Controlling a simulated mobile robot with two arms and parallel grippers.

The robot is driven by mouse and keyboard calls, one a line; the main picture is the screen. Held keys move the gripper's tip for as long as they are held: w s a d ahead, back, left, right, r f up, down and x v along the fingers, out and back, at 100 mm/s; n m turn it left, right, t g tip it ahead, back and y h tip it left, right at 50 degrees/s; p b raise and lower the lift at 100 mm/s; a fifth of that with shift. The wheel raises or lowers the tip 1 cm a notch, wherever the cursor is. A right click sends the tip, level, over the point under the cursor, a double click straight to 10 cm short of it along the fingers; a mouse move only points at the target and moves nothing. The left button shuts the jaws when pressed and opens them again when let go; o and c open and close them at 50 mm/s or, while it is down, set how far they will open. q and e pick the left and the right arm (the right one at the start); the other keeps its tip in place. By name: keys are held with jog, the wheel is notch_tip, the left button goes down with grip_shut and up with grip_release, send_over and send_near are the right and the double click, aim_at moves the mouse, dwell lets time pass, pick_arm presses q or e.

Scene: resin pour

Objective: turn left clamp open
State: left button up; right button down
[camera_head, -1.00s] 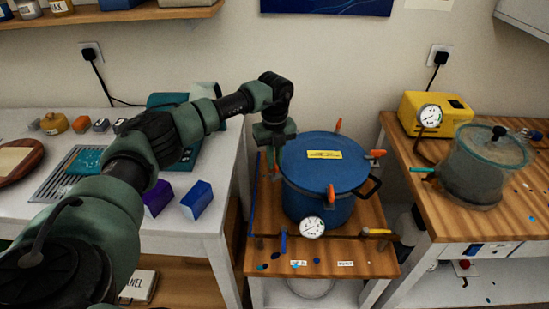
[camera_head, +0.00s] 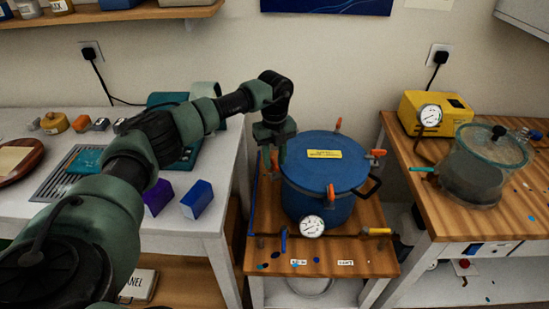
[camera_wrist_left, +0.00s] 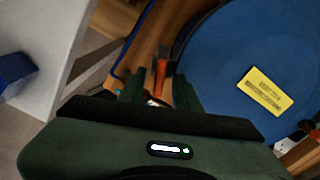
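The blue pressure pot (camera_head: 322,172) stands on a wooden stand, its lid closed. Orange clamps show at its back (camera_head: 338,124), right (camera_head: 378,153) and front (camera_head: 331,191). The left clamp (camera_wrist_left: 160,75) has an orange handle and stands at the pot's left edge; in the head view my gripper mostly hides it. My left gripper (camera_head: 273,152) is beside the pot's left rim. In the wrist view its fingers (camera_wrist_left: 160,92) are apart, on either side of the left clamp's handle, with gaps showing. My right gripper is not in view.
A pressure gauge (camera_head: 311,226), a blue-handled valve (camera_head: 284,240) and a yellow-handled valve (camera_head: 377,232) sit at the pot's front. A clear vacuum chamber (camera_head: 483,170) and yellow pump (camera_head: 436,113) stand on the right table. Purple and blue boxes (camera_head: 196,199) sit on the left table.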

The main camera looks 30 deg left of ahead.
aim_at(274, 162)
pick_arm(q)
notch_tip(274, 162, up, 8)
jog(key=shift+f+b, duration=0.1)
jog(key=shift+b, duration=0.7)
jog(key=shift+f, duration=0.1)
